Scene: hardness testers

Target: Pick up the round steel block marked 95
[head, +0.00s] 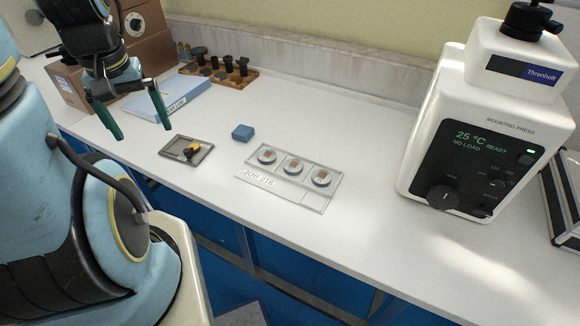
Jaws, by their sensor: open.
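My gripper (142,131) is at the upper left of the head view, with its two green fingers spread wide apart and nothing between them. It hangs over the left part of the bench, in front of a blue folder or book. I cannot make out a mark 95 on anything. Small grey round pieces sit among black-knobbed items in a wooden rack (240,84) at the back; they are too small to read. A small grey tray (205,156) holds a black and yellow object (191,151), right of my gripper and nearer the front edge.
The blue folder (190,96) lies near a cardboard box (146,48). A white mounting press (420,140) stands right. The bench's middle right is clear.

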